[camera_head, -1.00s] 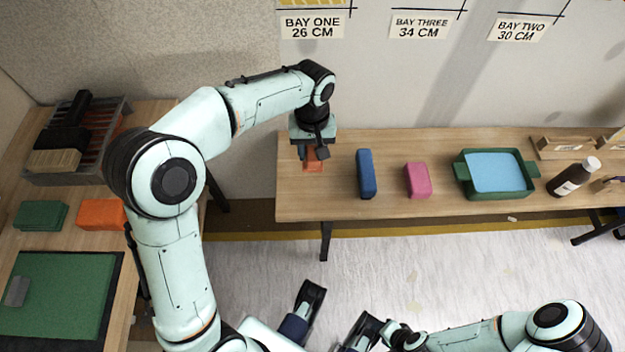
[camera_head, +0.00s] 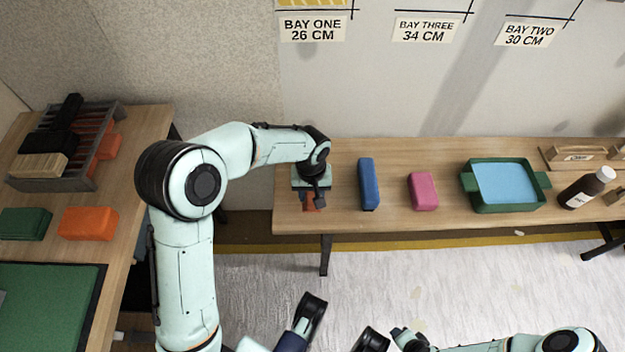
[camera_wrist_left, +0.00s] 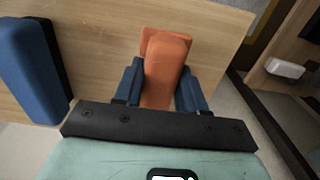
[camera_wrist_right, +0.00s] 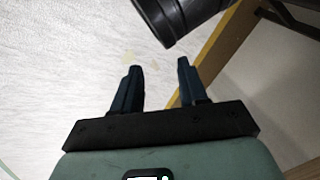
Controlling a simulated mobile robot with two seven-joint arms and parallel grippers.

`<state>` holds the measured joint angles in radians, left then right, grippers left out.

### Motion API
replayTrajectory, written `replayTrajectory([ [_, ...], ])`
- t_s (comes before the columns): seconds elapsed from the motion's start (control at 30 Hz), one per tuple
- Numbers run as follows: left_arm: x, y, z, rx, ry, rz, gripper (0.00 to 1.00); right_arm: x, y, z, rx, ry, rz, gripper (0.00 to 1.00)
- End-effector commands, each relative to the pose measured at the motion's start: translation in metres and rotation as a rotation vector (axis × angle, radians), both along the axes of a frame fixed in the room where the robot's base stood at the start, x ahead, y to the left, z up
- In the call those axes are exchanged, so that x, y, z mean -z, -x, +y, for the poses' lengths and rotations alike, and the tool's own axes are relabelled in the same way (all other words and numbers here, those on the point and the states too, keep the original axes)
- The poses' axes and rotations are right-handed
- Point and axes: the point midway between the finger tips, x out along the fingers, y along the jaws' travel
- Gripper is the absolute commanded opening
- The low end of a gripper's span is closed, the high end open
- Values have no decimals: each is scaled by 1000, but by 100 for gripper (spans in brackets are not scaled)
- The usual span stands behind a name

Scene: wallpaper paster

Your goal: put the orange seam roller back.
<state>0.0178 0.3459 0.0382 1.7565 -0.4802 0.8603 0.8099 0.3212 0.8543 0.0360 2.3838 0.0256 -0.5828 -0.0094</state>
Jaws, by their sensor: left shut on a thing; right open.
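My left gripper (camera_head: 312,192) is at the left end of the wooden bench, near its front edge. It is shut on an orange thing, taken to be the orange seam roller (camera_head: 308,203), which also shows between the blue fingers in the left wrist view (camera_wrist_left: 165,72). Most of it is hidden by the gripper in the head view. Whether it touches the bench top I cannot tell. My right gripper (camera_wrist_right: 159,68) is open and empty above the pale floor in the right wrist view.
On the bench (camera_head: 395,205) stand a blue block (camera_head: 368,184), a pink block (camera_head: 423,191), a green tray (camera_head: 508,207) and a dark bottle (camera_head: 587,188). The left table (camera_head: 140,150) bears a grey rack (camera_head: 88,183), an orange block (camera_head: 88,224) and a green block (camera_head: 25,224).

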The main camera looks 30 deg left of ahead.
Motion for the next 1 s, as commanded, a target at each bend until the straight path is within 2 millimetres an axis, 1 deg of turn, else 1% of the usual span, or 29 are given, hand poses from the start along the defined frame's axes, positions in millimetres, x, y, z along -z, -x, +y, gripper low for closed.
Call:
replayTrajectory([
  [0.03,11,0,0,0,0,2,1,3,-3,-2,3,4,-7,43],
  [0.1,21,0,0,0,-1,1,1,5,-6,-3,6,8,-17,43],
  [0.23,31,0,0,0,0,0,1,6,-11,-5,11,14,-28,43],
  [0.63,34,0,0,0,0,-2,1,7,-11,-6,13,15,-30,43],
  [0.9,43,0,0,0,0,-1,1,14,-9,-8,15,18,-18,43],
  [0.93,43,0,0,0,0,-1,47,14,-9,-8,15,18,-18,43],
  [1.0,42,0,0,0,0,0,66,14,-9,-8,15,18,-18,43],
])
